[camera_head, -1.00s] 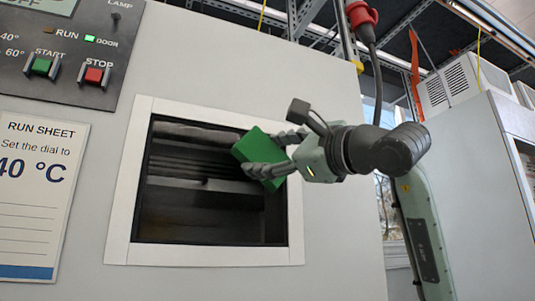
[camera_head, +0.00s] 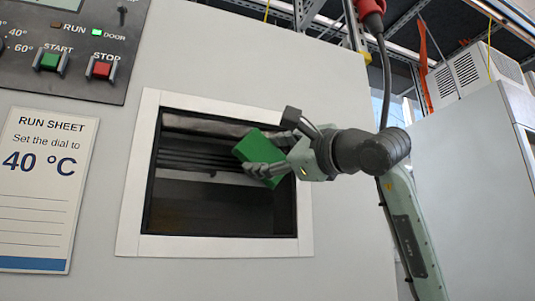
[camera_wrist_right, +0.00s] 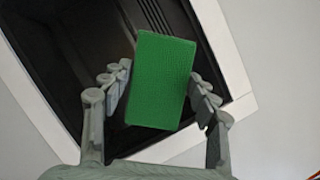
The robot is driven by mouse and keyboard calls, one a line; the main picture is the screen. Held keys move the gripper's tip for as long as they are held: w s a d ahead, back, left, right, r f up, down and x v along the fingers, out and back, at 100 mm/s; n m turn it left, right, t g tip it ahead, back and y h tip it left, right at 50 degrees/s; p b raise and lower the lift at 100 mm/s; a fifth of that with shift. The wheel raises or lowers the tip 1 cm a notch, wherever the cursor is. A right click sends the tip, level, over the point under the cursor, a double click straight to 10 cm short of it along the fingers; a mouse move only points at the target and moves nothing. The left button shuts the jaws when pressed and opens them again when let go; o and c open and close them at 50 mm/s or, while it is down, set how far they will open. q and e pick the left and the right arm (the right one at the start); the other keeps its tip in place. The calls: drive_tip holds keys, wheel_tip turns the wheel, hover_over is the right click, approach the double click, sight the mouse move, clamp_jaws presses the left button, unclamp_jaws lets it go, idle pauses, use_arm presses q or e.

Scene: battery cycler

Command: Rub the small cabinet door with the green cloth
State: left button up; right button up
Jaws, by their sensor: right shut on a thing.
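The green cloth (camera_head: 259,157) is a small green block-like pad. My right gripper (camera_head: 268,158) is shut on it, and it also shows between the two fingers in the right wrist view (camera_wrist_right: 161,80). The small cabinet door (camera_head: 220,212) looks like a dark panel inside a white frame on the grey cabinet front. The cloth is in front of the upper right part of this dark panel; I cannot tell whether it touches. In the right wrist view the dark panel (camera_wrist_right: 70,50) lies behind the cloth. My left gripper is not in view.
The white frame (camera_head: 128,200) surrounds the dark panel. A control panel (camera_head: 75,90) with a green START button (camera_head: 50,61) and a red STOP button (camera_head: 102,69) is at the upper left. A run sheet (camera_head: 45,190) hangs below it. A grey cabinet (camera_head: 470,170) stands at right.

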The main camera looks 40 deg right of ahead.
sight(278, 155)
drive_tip(key=shift+w+d, duration=0.2)
drive_tip(key=shift+w, duration=0.7)
drive_tip(key=shift+d, duration=0.1)
drive_tip(key=shift+s+d, duration=0.15)
drive_tip(key=shift+d, duration=0.35)
drive_tip(key=shift+s+d, duration=0.15)
drive_tip(key=shift+d, duration=0.35)
drive_tip(key=shift+s+d+r, duration=0.15)
drive_tip(key=shift+d, duration=0.4)
drive_tip(key=shift+d+r, duration=0.1)
drive_tip(key=shift+c, duration=0.4)
drive_tip(key=shift+a+p, duration=0.5)
drive_tip(key=shift+a, duration=0.05)
drive_tip(key=shift+w+a, duration=0.25)
drive_tip(key=shift+a, duration=0.3)
drive_tip(key=shift+w+a+f, duration=0.1)
drive_tip(key=shift+a+f, duration=0.1)
drive_tip(key=shift+a, duration=0.35)
